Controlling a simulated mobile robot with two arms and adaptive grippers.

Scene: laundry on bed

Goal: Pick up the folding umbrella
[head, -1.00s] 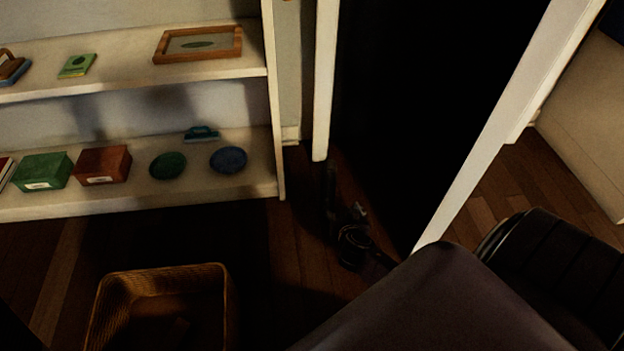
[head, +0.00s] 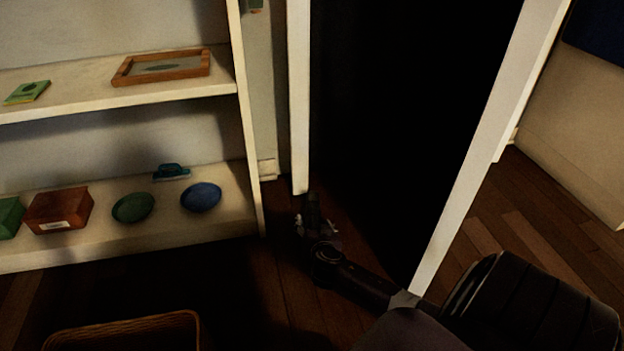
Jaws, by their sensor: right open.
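A small dark upright thing (head: 312,208), which looks like the folding umbrella, stands at the foot of the white door frame. It is dim, and I cannot make out its details. My right gripper (head: 317,228) reaches in from the lower right, low over the floor. It is open, with its fingertips at the dark thing, one to each side in the picture. I cannot tell whether they touch it. My left gripper is not in view.
A white shelf (head: 120,105) on the left holds a framed tray (head: 162,67), a red-brown box (head: 60,210), a green bowl (head: 133,208) and a blue bowl (head: 201,197). A wicker basket (head: 130,325) is at the bottom left. A black doorway (head: 405,120) opens behind my right arm.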

